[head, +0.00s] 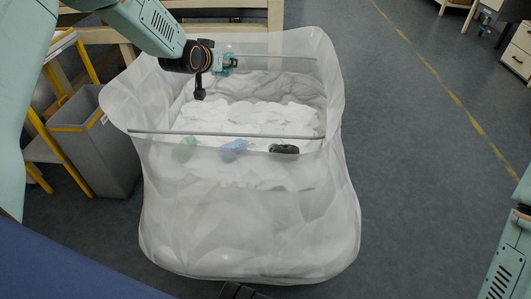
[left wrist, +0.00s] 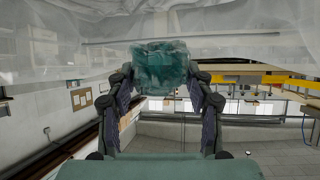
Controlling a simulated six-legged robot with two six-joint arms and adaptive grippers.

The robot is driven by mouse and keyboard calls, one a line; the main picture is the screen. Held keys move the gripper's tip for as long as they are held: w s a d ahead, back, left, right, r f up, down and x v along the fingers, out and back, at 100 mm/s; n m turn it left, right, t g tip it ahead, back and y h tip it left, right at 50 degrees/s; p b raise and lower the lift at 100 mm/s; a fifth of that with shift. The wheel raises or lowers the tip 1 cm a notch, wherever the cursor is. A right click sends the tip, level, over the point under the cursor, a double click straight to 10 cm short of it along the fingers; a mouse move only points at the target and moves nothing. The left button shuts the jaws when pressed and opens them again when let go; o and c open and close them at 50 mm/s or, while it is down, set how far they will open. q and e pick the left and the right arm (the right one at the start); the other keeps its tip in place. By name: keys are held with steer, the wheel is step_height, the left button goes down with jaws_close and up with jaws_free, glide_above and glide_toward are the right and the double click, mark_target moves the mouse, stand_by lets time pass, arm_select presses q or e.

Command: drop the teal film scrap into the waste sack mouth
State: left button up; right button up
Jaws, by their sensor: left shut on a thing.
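The waste sack (head: 250,225) is a large translucent bag standing on the floor, with its wide mouth open upward and bars along its near and far sides. My left gripper (head: 222,64) appears over the back left part of the mouth in the head view. It is shut on the teal film scrap (head: 230,62), a small crumpled piece that is partly hidden there. In the left wrist view the scrap (left wrist: 160,65) sits between the two fingers of my left gripper (left wrist: 160,76).
White wadding (head: 265,118) lies inside the sack. A green piece (head: 185,149), a blue piece (head: 233,150) and a black piece (head: 284,149) show near its front side. A grey bin (head: 105,150) and a yellow frame (head: 60,155) stand at left. The floor at right is clear.

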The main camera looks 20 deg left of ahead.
mark_target(223, 74)
arm_select(q)
step_height(223, 74, down, 4)
steer(key=b, duration=0.2)
steer(key=shift+b, duration=0.35)
steer(key=shift+s+f+b, duration=0.1)
steer(key=shift+f+b, duration=0.2)
steer(key=shift+b, duration=0.1)
steer(key=shift+f+b, duration=0.55)
steer(key=shift+f, duration=0.2)
steer(key=o, duration=0.6)
steer(key=shift+c, duration=0.2)
steer(key=o, duration=0.6)
steer(key=shift+a, duration=0.1)
steer(key=shift+c, duration=0.2)
steer(key=v, duration=1.1)
steer(key=shift+s+r, duration=0.3)
